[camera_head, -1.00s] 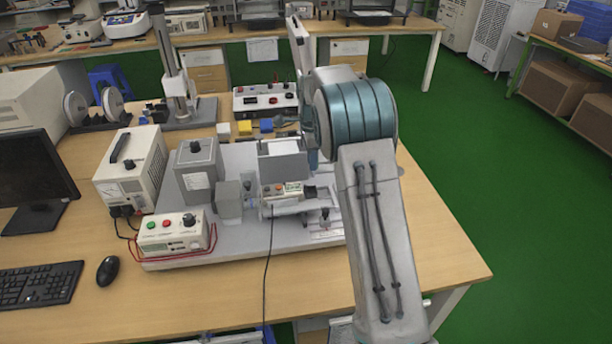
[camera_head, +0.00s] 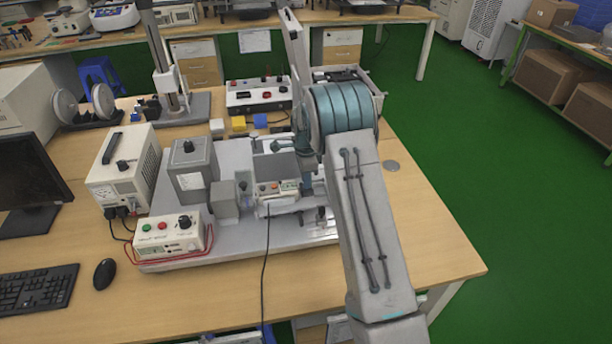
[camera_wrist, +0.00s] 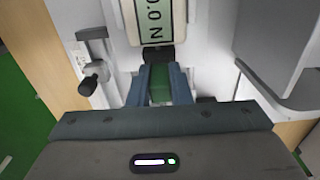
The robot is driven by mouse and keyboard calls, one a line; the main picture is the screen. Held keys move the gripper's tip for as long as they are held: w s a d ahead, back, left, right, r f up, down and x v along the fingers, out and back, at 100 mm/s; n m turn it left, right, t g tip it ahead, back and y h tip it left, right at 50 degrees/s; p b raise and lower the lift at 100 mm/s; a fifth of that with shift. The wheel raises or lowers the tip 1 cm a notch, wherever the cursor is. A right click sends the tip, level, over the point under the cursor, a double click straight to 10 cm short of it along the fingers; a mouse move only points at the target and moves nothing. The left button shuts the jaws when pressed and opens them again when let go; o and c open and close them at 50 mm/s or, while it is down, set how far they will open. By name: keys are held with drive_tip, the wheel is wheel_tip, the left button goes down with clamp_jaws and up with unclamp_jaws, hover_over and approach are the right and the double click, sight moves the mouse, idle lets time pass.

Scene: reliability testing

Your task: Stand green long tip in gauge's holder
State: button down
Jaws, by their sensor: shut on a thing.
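The force gauge (camera_head: 278,187) lies on the test stand in the head view. In the wrist view its display (camera_wrist: 155,20) reads 0.0 N, and a black end part (camera_wrist: 152,54) shows below the display. My gripper (camera_wrist: 160,83) has its two blue fingers on either side of a green piece (camera_wrist: 160,86), the green long tip, and is shut on it. The tip appears close to the black end part; I cannot tell whether they touch. In the head view my gripper (camera_head: 302,142) is above the stand, partly hidden by my arm, and the tip cannot be made out there.
The grey stand base (camera_head: 290,236) carries grey blocks and a plate around the gauge. A control box (camera_head: 172,238) and a power supply (camera_head: 124,168) stand to the left. A black knob (camera_wrist: 90,84) shows left of my fingers.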

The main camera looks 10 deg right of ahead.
drive_tip(key=shift+f+b, duration=0.55)
drive_tip(key=shift+b, duration=0.05)
drive_tip(key=c, duration=1.5)
unclamp_jaws()
drive_tip(key=shift+o, duration=0.9)
drive_tip(key=shift+s+f, duration=0.1)
drive_tip(key=shift+s, duration=0.05)
